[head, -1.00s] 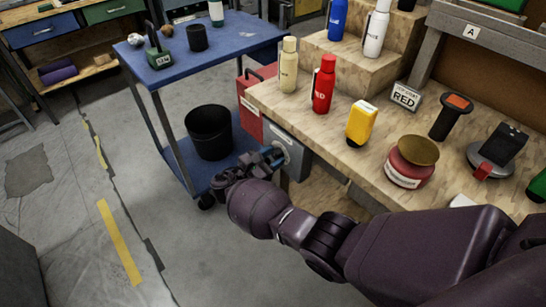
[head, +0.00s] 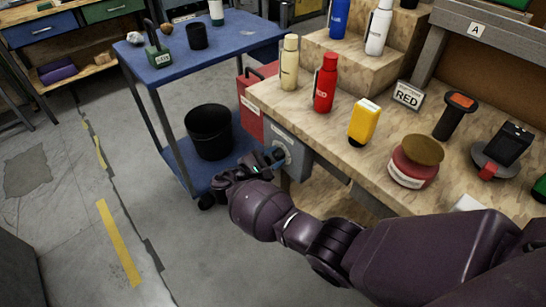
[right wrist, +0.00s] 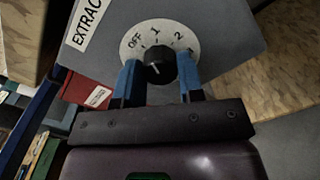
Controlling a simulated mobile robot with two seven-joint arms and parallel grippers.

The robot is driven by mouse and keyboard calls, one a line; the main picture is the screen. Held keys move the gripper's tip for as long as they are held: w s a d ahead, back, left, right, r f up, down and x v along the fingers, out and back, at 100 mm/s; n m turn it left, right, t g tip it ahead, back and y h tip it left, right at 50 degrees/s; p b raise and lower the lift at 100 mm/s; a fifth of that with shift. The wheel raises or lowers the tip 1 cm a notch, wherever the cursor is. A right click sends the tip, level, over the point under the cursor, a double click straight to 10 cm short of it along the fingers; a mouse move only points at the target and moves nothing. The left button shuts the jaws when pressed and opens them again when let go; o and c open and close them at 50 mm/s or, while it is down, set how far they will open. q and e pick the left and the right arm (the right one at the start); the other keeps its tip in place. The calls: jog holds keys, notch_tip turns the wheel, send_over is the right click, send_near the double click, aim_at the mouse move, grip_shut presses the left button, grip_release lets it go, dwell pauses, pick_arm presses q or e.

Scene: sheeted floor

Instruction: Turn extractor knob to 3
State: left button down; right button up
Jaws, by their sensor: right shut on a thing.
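The grey extractor box (head: 290,152) hangs under the front edge of the bench; in the right wrist view its face (right wrist: 215,25) carries a label starting "EXTRAC". Its black knob (right wrist: 158,68) sits on a round white dial (right wrist: 153,32) reading OFF, 1 and 2, with another mark partly hidden by the right finger. A short white mark shows on the knob, but its setting is hard to tell. My right gripper (right wrist: 158,63) has its blue fingers on both sides of the knob, shut on it. It also shows in the head view (head: 272,160). My left gripper is not in view.
A blue cart (head: 235,38) with a black bin (head: 209,132) stands left. Floor at lower left is clear.

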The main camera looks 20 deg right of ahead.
jog(key=shift+f+m, duration=0.15)
jog(key=shift+m, duration=0.85)
jog(key=m+b, duration=0.1)
jog(key=m, duration=0.3)
jog(key=shift+m, duration=0.3)
jog(key=m+b, duration=0.1)
jog(key=m, duration=0.3)
jog(key=shift+f+m+b, duration=0.1)
jog(key=shift+m+b, duration=0.2)
jog(key=shift+b, duration=0.1)
jog(key=m+b, duration=0.1)
jog(key=m, duration=0.1)
jog(key=shift+m, duration=0.3)
jog(key=m+b, duration=0.1)
jog(key=m, duration=0.2)
jog(key=shift+m+b, duration=0.5)
jog(key=shift+m, duration=0.4)
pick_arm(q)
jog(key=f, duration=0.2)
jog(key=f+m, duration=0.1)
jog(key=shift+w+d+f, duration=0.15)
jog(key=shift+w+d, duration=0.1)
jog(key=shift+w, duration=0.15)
pick_arm(e)
jog(key=shift+r, duration=0.2)
jog(key=shift+r+m, duration=0.1)
jog(key=shift+m, duration=0.3)
